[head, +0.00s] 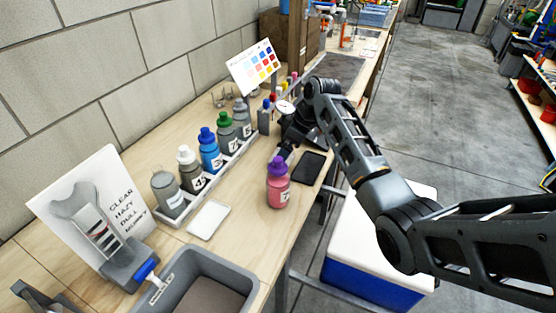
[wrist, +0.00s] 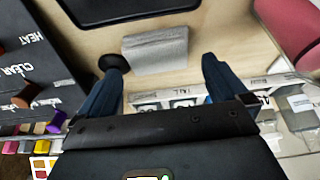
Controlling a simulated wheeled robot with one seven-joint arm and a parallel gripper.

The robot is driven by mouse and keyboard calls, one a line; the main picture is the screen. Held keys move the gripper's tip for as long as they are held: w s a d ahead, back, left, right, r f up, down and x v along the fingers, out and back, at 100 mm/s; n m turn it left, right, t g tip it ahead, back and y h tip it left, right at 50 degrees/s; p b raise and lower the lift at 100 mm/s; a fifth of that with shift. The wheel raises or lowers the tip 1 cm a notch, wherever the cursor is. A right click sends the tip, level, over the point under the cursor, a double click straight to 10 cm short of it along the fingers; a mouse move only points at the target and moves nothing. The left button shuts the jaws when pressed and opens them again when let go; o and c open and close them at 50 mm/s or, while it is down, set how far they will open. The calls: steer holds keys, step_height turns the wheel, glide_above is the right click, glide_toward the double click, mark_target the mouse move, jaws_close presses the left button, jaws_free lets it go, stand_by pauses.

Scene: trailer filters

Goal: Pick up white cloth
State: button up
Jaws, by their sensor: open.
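A folded, pale grey-white cloth (wrist: 157,45) lies on the wooden bench in the wrist view. My gripper (wrist: 161,65) is open, with one blue finger toward each side of the cloth's near edge. Nothing is held between the fingers. I cannot tell whether a finger touches the cloth. In the head view my gripper (head: 288,148) is low over the bench, beyond the pink bottle, and the cloth is hidden behind the arm.
A pink bottle with a purple cap (head: 278,184) and a dark flat pad (head: 308,168) are close to my gripper. A rack of several capped bottles (head: 210,150) stands to the left. A grey tub (head: 195,257) is at the front. The bench's right edge is near.

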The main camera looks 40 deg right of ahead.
steer(key=shift+x, duration=2.3)
steer(key=shift+w, duration=0.15)
steer(key=shift+c, duration=0.4)
steer(key=c, duration=0.7)
steer(key=shift+r, duration=0.1)
step_height(320, 180, up, 4)
steer(key=shift+f, duration=0.15)
steer(key=s+d+r, duration=0.2)
steer(key=s, duration=0.1)
steer(key=s+d+r+b, duration=0.1)
steer(key=s+d+r, duration=0.4)
steer(key=s, duration=0.1)
steer(key=shift+s+d+r+b, duration=0.1)
steer(key=shift+d+r+b, duration=0.05)
steer(key=shift+b, duration=0.15)
